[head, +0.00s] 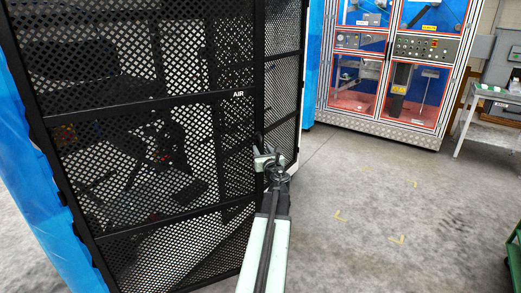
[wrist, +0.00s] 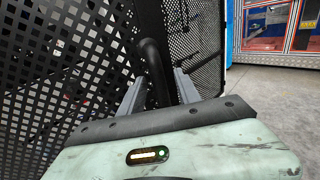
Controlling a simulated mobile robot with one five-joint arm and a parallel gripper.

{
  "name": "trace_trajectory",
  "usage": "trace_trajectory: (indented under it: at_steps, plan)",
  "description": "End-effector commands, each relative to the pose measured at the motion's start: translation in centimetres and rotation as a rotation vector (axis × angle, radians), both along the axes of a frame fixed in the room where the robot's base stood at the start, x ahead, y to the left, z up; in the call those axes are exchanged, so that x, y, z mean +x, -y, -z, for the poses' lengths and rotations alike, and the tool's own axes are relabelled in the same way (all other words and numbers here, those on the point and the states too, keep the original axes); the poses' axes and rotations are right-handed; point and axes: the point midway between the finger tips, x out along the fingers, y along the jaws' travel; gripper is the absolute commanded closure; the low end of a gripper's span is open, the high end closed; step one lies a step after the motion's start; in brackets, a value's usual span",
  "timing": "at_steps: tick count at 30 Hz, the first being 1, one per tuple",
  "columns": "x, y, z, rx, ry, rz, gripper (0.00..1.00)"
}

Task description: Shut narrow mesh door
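The narrow mesh door (head: 283,85) is a black perforated panel at the right end of the enclosure in the head view. It stands at an angle to the wide mesh front, and I cannot tell how far open it is. In the wrist view, mesh (wrist: 195,40) shows on the right, behind a black curved handle bar (wrist: 155,70). My gripper (head: 268,160) is beside the mesh at mid height. In the wrist view, its two grey fingers (wrist: 160,85) stand apart, one on each side of the bar, with gaps visible. The fingertips' contact is unclear.
The wide mesh panel (head: 130,150), marked AIR, fills the left. A blue and glass machine cabinet (head: 390,60) stands at the back right. A grey table (head: 492,95) and a green cart (head: 514,255) are at the right edge. The concrete floor (head: 370,200) between is clear.

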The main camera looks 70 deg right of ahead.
Motion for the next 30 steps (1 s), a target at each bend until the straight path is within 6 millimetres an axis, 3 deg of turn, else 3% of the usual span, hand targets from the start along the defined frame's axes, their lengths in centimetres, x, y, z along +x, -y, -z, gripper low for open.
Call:
trace_trajectory:
  at_steps: [2,9,13,14,30]
  plan:
    - [0.60,0.83,0.00,0.001,0.001,-0.002,0.60]
    - [0.74,0.79,-0.01,0.001,0.001,-0.002,0.60]
    - [0.76,0.78,-0.01,0.001,0.001,-0.002,0.97]
    - [0.76,0.78,-0.01,0.001,0.001,-0.002,1.00]
    - [0.80,0.75,-0.01,0.001,0.001,-0.002,1.00]
